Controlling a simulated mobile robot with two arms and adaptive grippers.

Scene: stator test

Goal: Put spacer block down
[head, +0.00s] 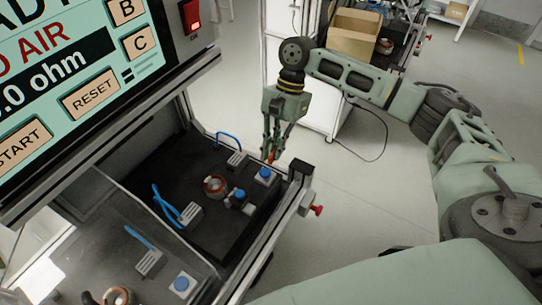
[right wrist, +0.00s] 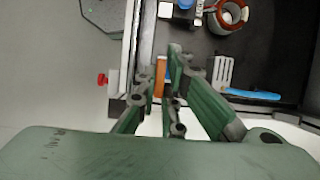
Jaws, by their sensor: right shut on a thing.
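My right gripper (head: 272,150) hangs pointing down near the back right corner of the black test bed (head: 212,240). It is shut on a small orange spacer block (head: 271,157), which shows just at the fingertips. In the right wrist view the spacer block (right wrist: 160,77) sits between the green fingers (right wrist: 167,75), partly hidden by them. The block appears to be above the bed's edge; I cannot tell whether it touches anything. My left gripper is not in view.
A metal rail with a red knob (head: 317,210) borders the right side. A large screen (head: 75,80) overhangs the left.

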